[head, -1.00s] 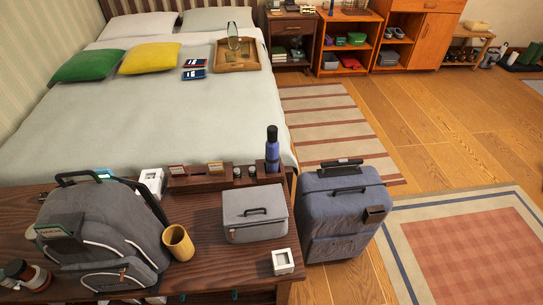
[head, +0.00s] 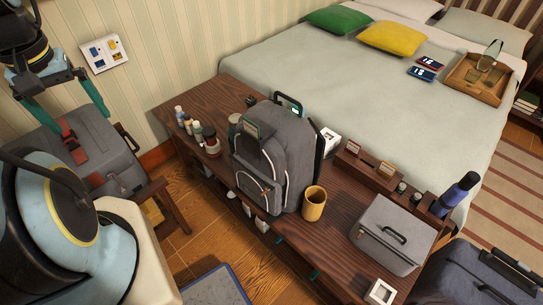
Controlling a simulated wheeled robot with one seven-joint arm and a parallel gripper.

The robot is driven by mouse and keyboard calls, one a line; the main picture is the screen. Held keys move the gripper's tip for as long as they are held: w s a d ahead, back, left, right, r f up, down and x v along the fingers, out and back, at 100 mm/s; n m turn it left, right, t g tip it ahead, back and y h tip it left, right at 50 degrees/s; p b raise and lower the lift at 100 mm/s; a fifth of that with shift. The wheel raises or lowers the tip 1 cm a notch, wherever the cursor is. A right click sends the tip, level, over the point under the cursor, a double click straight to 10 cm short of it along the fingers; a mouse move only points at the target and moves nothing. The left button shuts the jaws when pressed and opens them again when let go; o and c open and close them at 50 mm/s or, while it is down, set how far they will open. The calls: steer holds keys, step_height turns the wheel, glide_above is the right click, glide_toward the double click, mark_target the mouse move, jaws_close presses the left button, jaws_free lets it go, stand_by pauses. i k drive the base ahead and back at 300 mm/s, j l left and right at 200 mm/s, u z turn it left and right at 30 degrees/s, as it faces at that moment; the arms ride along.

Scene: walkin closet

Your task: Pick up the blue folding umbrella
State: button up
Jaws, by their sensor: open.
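A slim blue upright object with a dark top, which looks like the blue folding umbrella (head: 457,194), stands at the right end of the wooden organizer (head: 368,170) on the dark bench at the foot of the bed. Whether it is an umbrella or a bottle is hard to tell. My gripper (head: 78,126) is at the far left, its two teal fingers spread apart and empty. It appears above a grey case with a red strap, far from the blue object.
On the dark wood bench (head: 340,232) stand a grey backpack (head: 272,160), a yellow cup (head: 314,204), a grey box (head: 392,234), a white square item (head: 380,292) and small bottles. A blue-grey suitcase (head: 470,275) stands right of the bench. The grey case (head: 100,165) is at left.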

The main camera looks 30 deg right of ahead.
mark_target(457, 192)
steer(key=k+z, duration=0.15)
steer(key=k, duration=0.4)
steer(key=k+l+z, duration=0.15)
steer(key=k, duration=0.35)
steer(key=k+l, duration=0.1)
steer(key=l, duration=0.25)
steer(key=k+l+z, duration=0.1)
steer(key=l, duration=0.25)
steer(key=k+l+z, duration=0.1)
steer(key=l, duration=0.25)
steer(key=k+l, duration=0.1)
steer(key=l, duration=0.25)
